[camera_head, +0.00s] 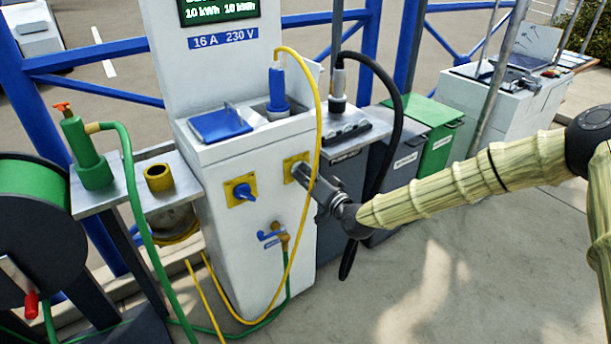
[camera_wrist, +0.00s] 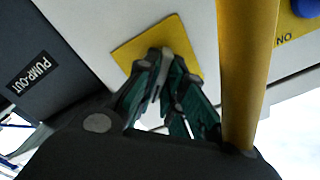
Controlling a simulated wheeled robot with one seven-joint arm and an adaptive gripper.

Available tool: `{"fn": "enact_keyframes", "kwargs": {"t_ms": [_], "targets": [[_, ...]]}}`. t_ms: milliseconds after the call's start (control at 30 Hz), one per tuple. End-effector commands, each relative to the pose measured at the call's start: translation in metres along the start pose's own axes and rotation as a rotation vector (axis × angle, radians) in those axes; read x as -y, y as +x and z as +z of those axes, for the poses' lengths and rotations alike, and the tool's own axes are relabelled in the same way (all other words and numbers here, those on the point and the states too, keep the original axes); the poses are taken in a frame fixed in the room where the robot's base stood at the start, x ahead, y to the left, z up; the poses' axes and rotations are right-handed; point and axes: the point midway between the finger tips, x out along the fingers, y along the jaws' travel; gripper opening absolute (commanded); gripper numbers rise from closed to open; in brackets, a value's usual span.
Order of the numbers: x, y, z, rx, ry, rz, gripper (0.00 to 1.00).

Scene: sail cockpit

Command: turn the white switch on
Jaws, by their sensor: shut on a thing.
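The white switch (camera_wrist: 164,68) sits on a yellow plate (camera_wrist: 127,55) on the pedestal's front face. In the wrist view only a pale sliver of it shows between my fingers. My gripper (camera_wrist: 165,60) is shut on it, with the fingertips close to the plate. In the head view my gripper (camera_head: 302,172) reaches in from the right and covers most of the right yellow plate (camera_head: 290,163). The switch is hidden there by my gripper, and which way its handle is turned cannot be told.
A yellow cable (camera_head: 318,110) hangs close beside my gripper and crosses the wrist view. A blue switch (camera_head: 243,193) on another yellow plate is to the left. A blue-handled tap (camera_head: 272,236) is below. A black hose (camera_head: 395,120) hangs behind my arm.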

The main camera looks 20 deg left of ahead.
Motion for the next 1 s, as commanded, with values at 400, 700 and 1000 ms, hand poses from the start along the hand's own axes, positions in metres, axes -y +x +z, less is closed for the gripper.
{"fn": "enact_keyframes", "kwargs": {"t_ms": [400,700,1000], "targets": [[-0.0002,0.0,-0.0004,-0.001,0.008,0.0,0.0],[-0.0002,0.0,-0.0002,0.0,0.007,0.0,0.32],[-0.0008,-0.009,-0.0005,0.0,0.007,0.001,0.32]]}}
